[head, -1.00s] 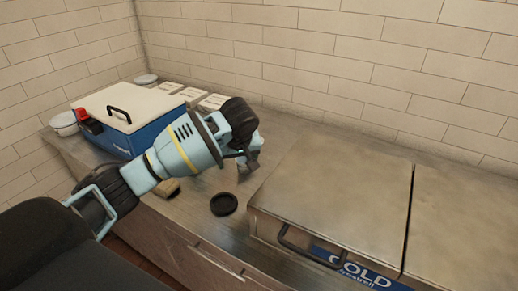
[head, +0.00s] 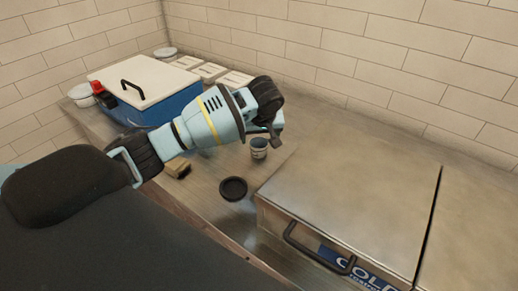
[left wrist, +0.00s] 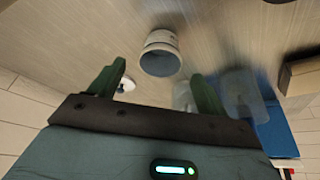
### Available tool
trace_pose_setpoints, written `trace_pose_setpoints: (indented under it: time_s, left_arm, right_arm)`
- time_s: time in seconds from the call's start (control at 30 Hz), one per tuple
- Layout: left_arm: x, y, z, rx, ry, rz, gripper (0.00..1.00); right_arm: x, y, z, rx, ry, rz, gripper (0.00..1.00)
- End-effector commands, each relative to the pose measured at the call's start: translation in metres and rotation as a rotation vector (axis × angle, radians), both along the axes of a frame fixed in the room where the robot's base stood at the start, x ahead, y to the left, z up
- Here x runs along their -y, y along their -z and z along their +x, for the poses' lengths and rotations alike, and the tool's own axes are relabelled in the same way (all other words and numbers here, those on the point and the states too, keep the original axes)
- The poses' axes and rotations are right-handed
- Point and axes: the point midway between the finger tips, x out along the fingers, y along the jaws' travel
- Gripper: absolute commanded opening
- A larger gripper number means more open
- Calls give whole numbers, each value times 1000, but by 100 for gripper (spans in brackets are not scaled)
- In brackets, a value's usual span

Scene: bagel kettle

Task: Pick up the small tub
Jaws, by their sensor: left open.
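The small tub (head: 259,149) stands on the steel counter, just below my left gripper (head: 274,132) in the head view. It looks pale with a dark blue-grey mouth or inside. In the left wrist view the small tub (left wrist: 160,53) lies ahead of the spread fingers, slightly beyond the gap between their tips (left wrist: 157,78). My left gripper is open, with nothing between its fingers. The arm hides part of the counter behind it. My right gripper does not show.
A black round dish (head: 233,188) and a tan block (head: 178,169) lie nearby. A metal-lidded cold unit (head: 350,200) with a black handle stands at right. A blue box with a white lid (head: 145,83), white containers (head: 209,71) and a white bowl (head: 82,93) stand behind.

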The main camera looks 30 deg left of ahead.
Motion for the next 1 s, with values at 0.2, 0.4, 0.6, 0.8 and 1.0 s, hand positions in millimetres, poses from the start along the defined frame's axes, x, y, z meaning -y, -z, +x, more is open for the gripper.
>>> trace_pose_setpoints:
  time_s: [0.2,0.4,0.6,0.8,1.0]
  left_arm:
    - [-9,30,8,-7,-3,2,77]
    - [-13,46,14,-3,-1,1,77]
    - [-13,45,14,-1,0,1,77]
    - [-13,45,14,-1,0,1,57]
    - [-13,45,14,-1,0,1,31]
  right_arm:
    - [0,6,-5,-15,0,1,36]
    - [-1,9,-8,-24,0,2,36]
    - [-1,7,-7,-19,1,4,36]
    - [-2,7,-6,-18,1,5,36]
    - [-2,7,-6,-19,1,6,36]
